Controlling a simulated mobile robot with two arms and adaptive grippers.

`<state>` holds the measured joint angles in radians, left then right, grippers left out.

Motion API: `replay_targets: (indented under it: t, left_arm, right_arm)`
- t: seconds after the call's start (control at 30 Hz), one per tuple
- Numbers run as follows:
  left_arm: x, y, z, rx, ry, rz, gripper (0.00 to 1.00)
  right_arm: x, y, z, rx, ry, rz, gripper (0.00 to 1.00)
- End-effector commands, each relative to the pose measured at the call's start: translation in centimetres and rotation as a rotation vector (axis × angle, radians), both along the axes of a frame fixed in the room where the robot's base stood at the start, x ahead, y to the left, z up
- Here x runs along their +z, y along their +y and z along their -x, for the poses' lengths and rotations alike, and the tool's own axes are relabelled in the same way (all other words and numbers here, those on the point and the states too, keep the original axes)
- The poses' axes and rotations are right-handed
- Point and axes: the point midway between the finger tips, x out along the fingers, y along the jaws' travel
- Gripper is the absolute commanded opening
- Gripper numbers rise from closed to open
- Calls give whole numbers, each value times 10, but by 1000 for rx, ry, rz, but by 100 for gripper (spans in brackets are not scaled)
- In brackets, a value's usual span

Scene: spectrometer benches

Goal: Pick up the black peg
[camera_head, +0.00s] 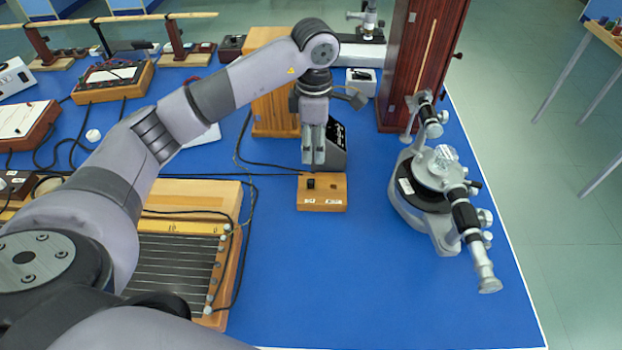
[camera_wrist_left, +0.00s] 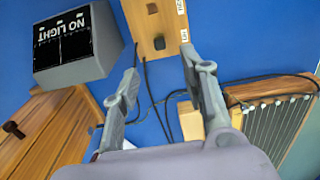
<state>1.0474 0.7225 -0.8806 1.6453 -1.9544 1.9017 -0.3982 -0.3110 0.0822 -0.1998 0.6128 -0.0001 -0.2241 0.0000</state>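The black peg (camera_head: 311,183) stands upright in the left part of a small wooden block (camera_head: 335,190) on the blue bench. In the left wrist view the peg (camera_wrist_left: 159,43) shows end-on on the block (camera_wrist_left: 148,30), with a dark hole beside it. My left gripper (camera_head: 313,160) points down above and just behind the block, apart from the peg. In the left wrist view its two fingers (camera_wrist_left: 160,75) are spread with nothing between them, so it is open. The peg lies beyond the fingertips there. My right gripper is in neither view.
A black-fronted grey box (camera_head: 335,145) marked "NO LIGHT" (camera_wrist_left: 75,42) stands close behind the block. A spectrometer (camera_head: 430,190) stands to the right. A wooden wire board (camera_head: 180,265) and loose cables lie to the left. The blue bench in front of the block is clear.

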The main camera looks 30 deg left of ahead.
Motion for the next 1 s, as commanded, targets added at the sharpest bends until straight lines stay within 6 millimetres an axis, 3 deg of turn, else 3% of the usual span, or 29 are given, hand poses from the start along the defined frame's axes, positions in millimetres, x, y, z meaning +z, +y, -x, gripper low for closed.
replay_targets:
  t: [0.1,0.27,0.53,0.8,1.0]
  left_arm:
    - [-26,-1,1,-1,7,2,40]
    - [-52,-1,1,0,5,2,40]
    - [-71,0,1,1,4,3,40]
    - [-109,2,1,0,2,3,40]
    - [-115,2,1,-1,1,3,40]
  right_arm:
    - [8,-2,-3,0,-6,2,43]
    - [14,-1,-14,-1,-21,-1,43]
    - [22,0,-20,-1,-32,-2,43]
    - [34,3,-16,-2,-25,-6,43]
    - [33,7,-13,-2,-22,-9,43]
